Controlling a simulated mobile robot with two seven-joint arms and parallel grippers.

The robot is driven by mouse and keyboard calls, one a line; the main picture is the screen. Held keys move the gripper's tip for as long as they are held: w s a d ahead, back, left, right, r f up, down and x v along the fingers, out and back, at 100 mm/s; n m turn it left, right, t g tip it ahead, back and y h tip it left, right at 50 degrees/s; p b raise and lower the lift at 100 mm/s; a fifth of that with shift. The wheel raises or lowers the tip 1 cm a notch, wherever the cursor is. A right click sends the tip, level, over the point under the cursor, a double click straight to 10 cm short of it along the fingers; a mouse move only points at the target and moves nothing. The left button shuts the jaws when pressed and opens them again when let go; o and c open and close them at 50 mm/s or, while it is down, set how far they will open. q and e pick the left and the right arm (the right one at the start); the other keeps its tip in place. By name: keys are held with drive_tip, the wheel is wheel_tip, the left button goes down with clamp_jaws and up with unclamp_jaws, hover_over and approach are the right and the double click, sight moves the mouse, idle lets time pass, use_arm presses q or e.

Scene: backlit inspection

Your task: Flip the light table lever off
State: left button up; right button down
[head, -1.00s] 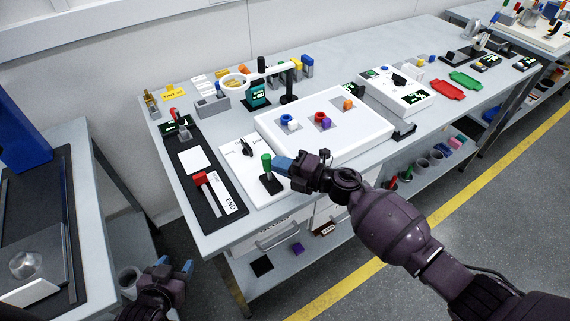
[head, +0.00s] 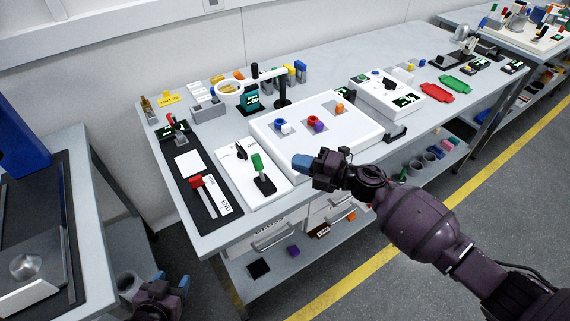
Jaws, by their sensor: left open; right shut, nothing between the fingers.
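The lever has a green handle (head: 257,162) on a dark base, set on a white panel (head: 274,195) at the front of the workbench. The handle leans to the left, away from my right gripper. The light table (head: 352,138) is the white box right behind the panel, with small coloured parts on top. My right gripper (head: 299,162) is shut and empty, to the right of the handle with a visible gap. My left gripper (head: 173,281) is open and low at the bottom left, below the bench top and far from the lever.
A black tray (head: 198,212) with a red-handled slider (head: 197,182) lies left of the panel. A magnifier on a stand (head: 281,92) rises behind the light table. A white device (head: 391,95) stands further right. The bench's front edge runs below my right gripper.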

drive_tip(key=shift+s+d+r, duration=0.25)
drive_tip(key=shift+d+r, duration=0.15)
drive_tip(key=shift+d, duration=0.45)
drive_tip(key=shift+s+d+r, duration=0.25)
drive_tip(key=shift+d+r, duration=0.15)
drive_tip(key=shift+d, duration=0.4)
drive_tip(key=shift+s+d+r, duration=0.25)
drive_tip(key=shift+d+r, duration=0.15)
drive_tip(key=shift+d, duration=0.45)
drive_tip(key=shift+w, duration=0.1)
drive_tip(key=w+d+r+m+t+h, duration=0.35)
drive_tip(key=r+m+t, duration=0.25)
drive_tip(key=m+t, duration=0.3)
drive_tip(key=s+d+f+m+t+h, duration=0.25)
drive_tip(key=d+f+m+h, duration=0.3)
drive_tip(key=m, duration=0.55)
drive_tip(key=s+d+f+m+g+h, duration=0.2)
drive_tip(key=s+d+f+m+h, duration=0.2)
drive_tip(key=s+f, duration=0.5)
drive_tip(key=s+d+f+m+g+h, duration=0.3)
drive_tip(key=s+d+f+m, duration=0.3)
drive_tip(key=s, duration=0.9)
wheel_tip(320, 180, down, 3)
drive_tip(key=d+h, duration=0.1)
drive_tip(key=d, duration=0.1)
drive_tip(key=shift+s+d+m+g, duration=0.15)
drive_tip(key=shift+d+m+g, duration=0.2)
drive_tip(key=shift+d+m, duration=0.05)
